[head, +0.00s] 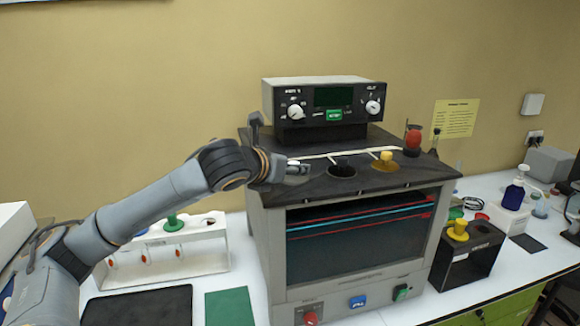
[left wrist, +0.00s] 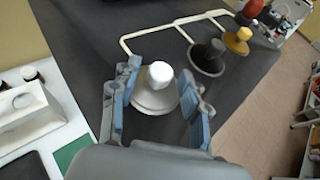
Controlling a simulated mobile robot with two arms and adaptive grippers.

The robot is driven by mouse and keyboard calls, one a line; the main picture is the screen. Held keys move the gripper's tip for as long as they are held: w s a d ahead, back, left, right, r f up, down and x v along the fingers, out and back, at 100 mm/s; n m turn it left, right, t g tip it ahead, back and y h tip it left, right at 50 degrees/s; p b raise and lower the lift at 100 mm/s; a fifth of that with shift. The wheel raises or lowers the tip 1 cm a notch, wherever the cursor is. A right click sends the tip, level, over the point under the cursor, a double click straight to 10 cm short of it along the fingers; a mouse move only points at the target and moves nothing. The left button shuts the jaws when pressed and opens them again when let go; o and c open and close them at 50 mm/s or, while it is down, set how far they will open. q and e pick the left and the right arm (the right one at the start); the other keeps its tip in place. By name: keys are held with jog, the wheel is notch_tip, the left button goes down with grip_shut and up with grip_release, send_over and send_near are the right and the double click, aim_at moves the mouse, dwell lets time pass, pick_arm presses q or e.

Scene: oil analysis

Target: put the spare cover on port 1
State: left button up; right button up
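A pale grey cover with a white knob (left wrist: 160,74) sits at the left port position on the dark top of the oil analyser (head: 262,205). My left gripper (head: 294,172) is low over this cover. In the left wrist view my left gripper (left wrist: 163,78) is open, with its blue fingers on either side of the cover and visible gaps beside the knob. The middle port (head: 342,170) looks dark. A yellow-knobbed cover (head: 385,160) sits at the right port. Another yellow-knobbed piece (head: 458,230) stands on a black holder. Port numbers are unreadable. My right gripper is not in view.
A control box (head: 330,103) stands at the back of the analyser top. A red-topped item (head: 412,139) is at its right. A white rack (head: 205,258) with a green piece (head: 173,222) stands left on the table. White rails run behind the ports.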

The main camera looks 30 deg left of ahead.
pick_arm(q)
jog(key=shift+s, duration=0.1)
jog(key=v, duration=1.2)
jog(key=shift+f, duration=0.1)
dwell(0.4)
